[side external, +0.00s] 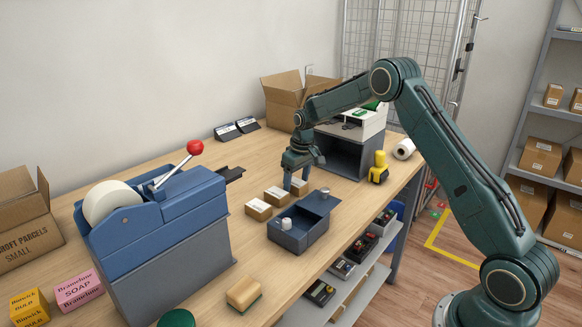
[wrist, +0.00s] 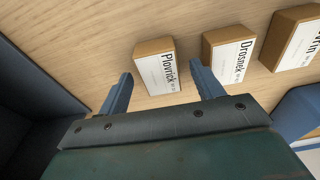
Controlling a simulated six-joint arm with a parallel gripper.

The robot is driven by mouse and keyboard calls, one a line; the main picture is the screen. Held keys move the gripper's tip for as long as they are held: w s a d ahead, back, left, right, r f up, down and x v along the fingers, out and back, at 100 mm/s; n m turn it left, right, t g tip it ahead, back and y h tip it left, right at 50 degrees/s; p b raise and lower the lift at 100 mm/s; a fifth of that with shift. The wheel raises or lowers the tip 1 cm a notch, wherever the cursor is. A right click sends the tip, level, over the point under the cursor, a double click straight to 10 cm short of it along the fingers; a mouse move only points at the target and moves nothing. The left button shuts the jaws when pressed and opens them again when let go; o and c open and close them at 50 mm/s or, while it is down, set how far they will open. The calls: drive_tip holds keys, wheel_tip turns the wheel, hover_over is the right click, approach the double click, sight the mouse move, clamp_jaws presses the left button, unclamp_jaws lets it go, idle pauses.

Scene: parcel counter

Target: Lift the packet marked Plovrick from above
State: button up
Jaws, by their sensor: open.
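The packet marked Plovrick (wrist: 158,66) is a small brown box with a white label on top. In the wrist view it lies between my two finger tips, with a narrow gap on each side. My gripper (wrist: 160,68) is open and empty. In the side view my gripper (side external: 297,181) points down at the far end of a row of three packets. The Plovrick packet (side external: 295,187) there is partly hidden by the fingers. How far the fingertips are above the counter is hard to tell.
Beside it lie a packet marked Drosnek (wrist: 221,62) and a third packet (wrist: 287,48), its label cut off. A blue open box (side external: 289,241) stands in front. A dark cabinet (side external: 340,157) stands behind right, and a blue tape dispenser (side external: 150,215) stands left.

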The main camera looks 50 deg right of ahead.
sight(297, 182)
drive_tip(key=shift+c, duration=0.3)
drive_tip(key=c, duration=1.1)
drive_tip(key=shift+r, duration=0.15)
wheel_tip(297, 182, up, 20)
drive_tip(key=shift+f, duration=0.1)
idle(0.5)
